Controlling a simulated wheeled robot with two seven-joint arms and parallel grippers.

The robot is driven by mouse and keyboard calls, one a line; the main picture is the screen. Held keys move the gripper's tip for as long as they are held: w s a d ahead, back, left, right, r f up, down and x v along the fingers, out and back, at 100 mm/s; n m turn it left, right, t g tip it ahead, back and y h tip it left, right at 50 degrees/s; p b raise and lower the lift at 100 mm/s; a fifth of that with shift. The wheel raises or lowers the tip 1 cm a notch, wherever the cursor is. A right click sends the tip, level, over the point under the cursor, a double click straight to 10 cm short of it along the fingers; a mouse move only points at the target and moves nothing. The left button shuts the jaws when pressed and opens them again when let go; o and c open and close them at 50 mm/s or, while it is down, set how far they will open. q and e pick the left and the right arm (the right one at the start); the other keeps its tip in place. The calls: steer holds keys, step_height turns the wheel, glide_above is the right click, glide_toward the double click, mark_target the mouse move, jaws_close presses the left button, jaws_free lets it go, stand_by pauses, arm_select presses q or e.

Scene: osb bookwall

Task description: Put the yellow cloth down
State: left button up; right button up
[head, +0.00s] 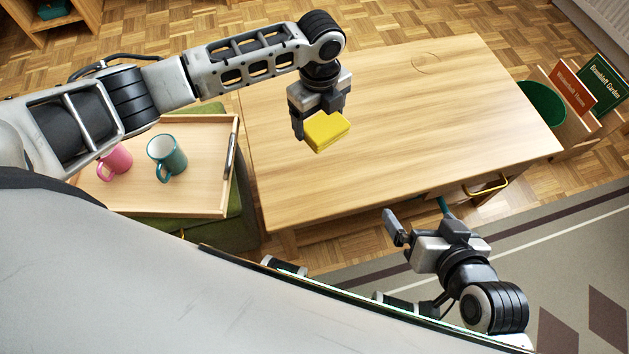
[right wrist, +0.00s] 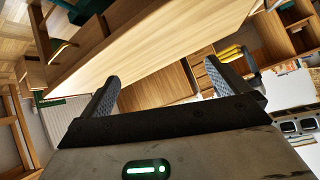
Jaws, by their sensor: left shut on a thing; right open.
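The yellow cloth (head: 327,131) is a folded, block-like bundle in the head view. My left gripper (head: 318,118) is shut on it and holds it over the left part of the wooden table (head: 400,125). The gap between cloth and tabletop is hard to judge. My right gripper (head: 415,222) is open and empty beyond the table's near edge, low at the right. Its two fingers also show spread apart in the right wrist view (right wrist: 170,95), with nothing between them.
A wooden tray (head: 200,200) with a pink mug (head: 115,160) and a teal mug (head: 167,158) sits on a green ottoman (head: 240,207) left of the table. A green bin (head: 543,103) and books (head: 590,88) stand at the right. Most of the tabletop is bare.

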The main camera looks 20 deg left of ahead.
mark_target(315, 139)
arm_select(q)
steer(key=s, duration=0.1)
steer(key=s+f, duration=0.1)
steer(key=s, duration=0.1)
steer(key=s+f, duration=0.1)
steer(key=shift+s+d+f, duration=0.1)
steer(key=shift+s+d, duration=0.25)
steer(key=shift+d, duration=0.05)
steer(key=s+f, duration=0.1)
steer(key=s+f+b, duration=0.1)
steer(key=s+f, duration=0.1)
steer(key=f, duration=0.1)
steer(key=shift+d+b, duration=0.25)
steer(key=shift+b, duration=0.05)
steer(key=shift+s+d+f, duration=0.15)
steer(key=shift+s+f, duration=0.4)
steer(key=shift+f, duration=0.15)
step_height(315, 139, down, 3)
steer(key=shift+s+r+b, duration=0.15)
steer(key=shift+b, duration=0.6)
steer(key=shift+f, duration=0.35)
arm_select(e)
steer(key=shift+w+a+r+t+y, duration=0.1)
steer(key=shift+a+r+t+y, duration=0.15)
steer(key=shift+r+t, duration=0.2)
steer(key=shift+w+a+r+t+y, duration=0.1)
steer(key=shift+a+r+t+y, duration=0.2)
steer(key=shift+r, duration=0.25)
